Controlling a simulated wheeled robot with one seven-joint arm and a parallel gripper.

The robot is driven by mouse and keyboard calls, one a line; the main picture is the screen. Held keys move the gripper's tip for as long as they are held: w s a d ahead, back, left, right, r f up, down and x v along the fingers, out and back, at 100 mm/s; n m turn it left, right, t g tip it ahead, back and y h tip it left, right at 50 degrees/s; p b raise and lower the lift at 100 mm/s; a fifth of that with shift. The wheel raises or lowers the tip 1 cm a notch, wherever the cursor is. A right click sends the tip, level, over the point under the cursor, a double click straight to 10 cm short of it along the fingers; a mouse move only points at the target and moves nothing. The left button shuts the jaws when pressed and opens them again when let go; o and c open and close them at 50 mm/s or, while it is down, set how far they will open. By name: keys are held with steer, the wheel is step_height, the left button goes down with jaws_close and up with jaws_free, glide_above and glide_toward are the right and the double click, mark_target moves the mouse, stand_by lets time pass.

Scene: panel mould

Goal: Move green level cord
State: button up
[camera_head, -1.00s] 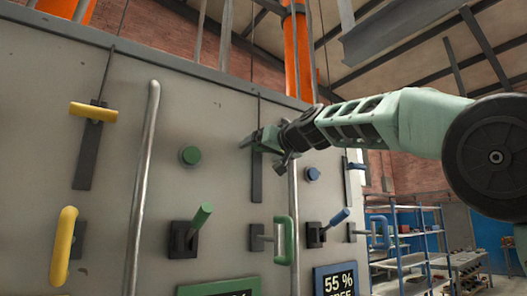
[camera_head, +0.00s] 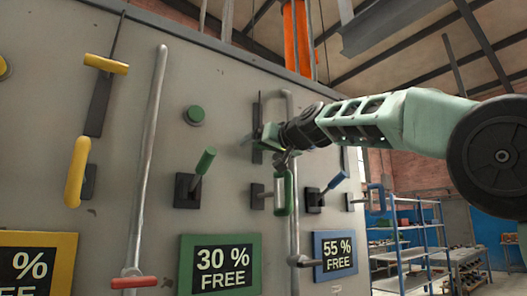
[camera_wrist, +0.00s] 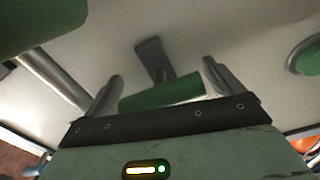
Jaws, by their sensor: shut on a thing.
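The green level cord's handle is a green bar (camera_wrist: 165,93) on a dark stem (camera_wrist: 153,60) in the wrist view. My gripper (camera_wrist: 160,80) has one finger on each side of it and is shut on it. In the head view my gripper (camera_head: 264,136) is at the lower part of a dark vertical strip (camera_head: 257,110) on the grey panel and hides the green bar. A thin cord runs up the panel above the strip.
A green U-shaped handle (camera_head: 285,190) sits close below my gripper. A green lever (camera_head: 205,160) and green button (camera_head: 195,115) are left of it, a blue lever (camera_head: 337,180) right. A grey vertical pipe (camera_head: 148,160) stands further left.

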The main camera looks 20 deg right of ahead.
steer(key=shift+w+f, duration=0.15)
steer(key=shift+f, duration=0.25)
steer(key=o, duration=1.1)
steer(key=shift+c, duration=0.2)
steer(key=shift+r, duration=0.1)
steer(key=shift+s, duration=0.2)
steer(key=shift+s+d, duration=0.15)
steer(key=shift+s, duration=0.15)
steer(key=b+v, duration=0.6)
steer(key=v, duration=1)
steer(key=shift+s+r, duration=0.2)
steer(key=shift+s, duration=0.05)
steer(key=shift+d, duration=0.1)
